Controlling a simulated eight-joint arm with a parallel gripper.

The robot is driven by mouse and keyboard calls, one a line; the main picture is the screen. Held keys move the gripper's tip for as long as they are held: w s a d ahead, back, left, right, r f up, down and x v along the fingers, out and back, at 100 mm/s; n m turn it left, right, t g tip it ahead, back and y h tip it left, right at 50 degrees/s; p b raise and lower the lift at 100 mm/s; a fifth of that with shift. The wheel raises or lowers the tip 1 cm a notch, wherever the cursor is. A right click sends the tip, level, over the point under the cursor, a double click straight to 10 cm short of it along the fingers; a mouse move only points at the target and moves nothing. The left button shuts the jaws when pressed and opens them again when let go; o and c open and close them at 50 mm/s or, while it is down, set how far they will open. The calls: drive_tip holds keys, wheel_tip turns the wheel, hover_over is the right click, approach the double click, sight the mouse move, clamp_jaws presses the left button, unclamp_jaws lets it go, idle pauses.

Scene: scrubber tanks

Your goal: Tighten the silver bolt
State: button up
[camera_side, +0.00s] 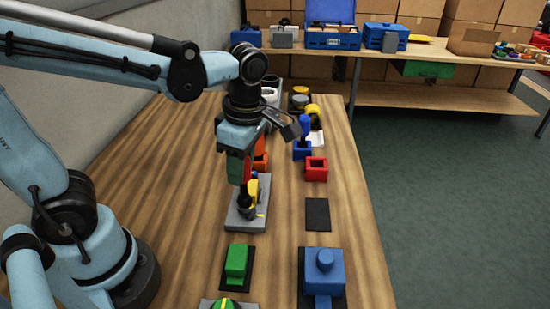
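My gripper (245,197) points down over a light grey base plate (239,223) in the middle of the table. A yellow part (254,188) stands on the plate, close beside the dark end of my gripper. A dark round piece sits at the foot of the yellow part, and I cannot tell whether my gripper touches it. I cannot make out a silver bolt; it may be hidden by my gripper or too small to see. The fingers are too small and dark to show whether they are open or shut.
A green block (236,261) and a blue block (322,267) sit nearer the camera on dark mats. An empty black mat (318,214) lies right of the plate. A red open box (316,169) and a blue-handled part (303,140) stand behind. Bare wood is clear to the left.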

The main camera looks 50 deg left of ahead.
clamp_jaws()
drive_tip(key=shift+f, duration=0.95)
idle(0.7)
drive_tip(key=m, duration=0.5)
drive_tip(key=shift+t, duration=0.3)
drive_tip(key=m, duration=0.5)
drive_tip(key=shift+w+t, duration=0.1)
drive_tip(key=shift+t, duration=0.2)
drive_tip(key=shift+r+n, duration=0.1)
drive_tip(key=shift+n, duration=0.4)
drive_tip(key=shift+r, duration=2.4)
